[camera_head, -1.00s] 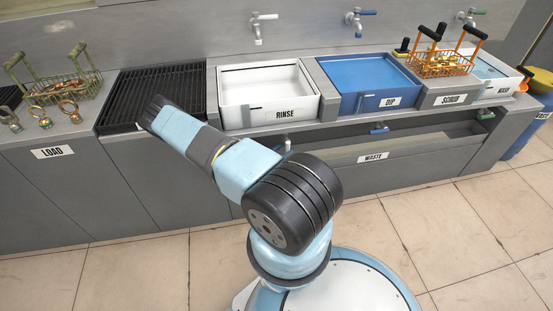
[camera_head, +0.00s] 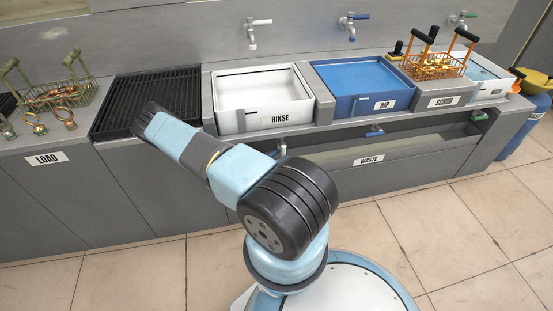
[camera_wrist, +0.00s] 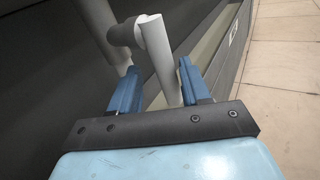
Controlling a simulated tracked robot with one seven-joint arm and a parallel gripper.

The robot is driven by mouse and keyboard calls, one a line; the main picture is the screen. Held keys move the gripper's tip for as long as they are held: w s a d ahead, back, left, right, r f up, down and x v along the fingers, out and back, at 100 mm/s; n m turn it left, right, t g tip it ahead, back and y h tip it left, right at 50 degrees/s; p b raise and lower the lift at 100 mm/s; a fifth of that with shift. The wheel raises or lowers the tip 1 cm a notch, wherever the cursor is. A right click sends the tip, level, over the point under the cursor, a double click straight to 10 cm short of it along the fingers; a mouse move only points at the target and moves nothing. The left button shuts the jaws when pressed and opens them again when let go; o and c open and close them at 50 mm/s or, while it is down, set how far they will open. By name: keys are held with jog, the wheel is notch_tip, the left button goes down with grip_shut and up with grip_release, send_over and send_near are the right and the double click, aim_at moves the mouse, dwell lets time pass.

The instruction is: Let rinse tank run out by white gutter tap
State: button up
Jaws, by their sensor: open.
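The white rinse tank (camera_head: 228,121), labelled RINSE, stands in the counter in the head view; I cannot tell its water level. The white gutter tap (camera_head: 282,149) shows below its front, partly behind my arm. In the wrist view the white tap handle (camera_wrist: 160,58) is a long bar joined to a grey round hub and a pipe. My gripper (camera_wrist: 158,75) is open, with its blue fingers on either side of the bar. A gap shows between the bar and the left finger; the right finger is close to it. My arm mostly hides the gripper in the head view.
To the right are the blue DIP tank (camera_head: 340,107) with its blue gutter tap (camera_head: 375,132), and the wire basket (camera_head: 436,70) by SCRUB. The WASTE gutter (camera_head: 420,147) runs below. A black drain rack (camera_head: 160,90) is left. The floor in front is clear.

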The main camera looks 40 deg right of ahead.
jog(key=a, duration=1.2)
jog(key=shift+s+a+r, duration=0.15)
jog(key=shift+s+a, duration=0.1)
jog(key=shift+a, duration=0.05)
jog(key=shift+c, duration=0.5)
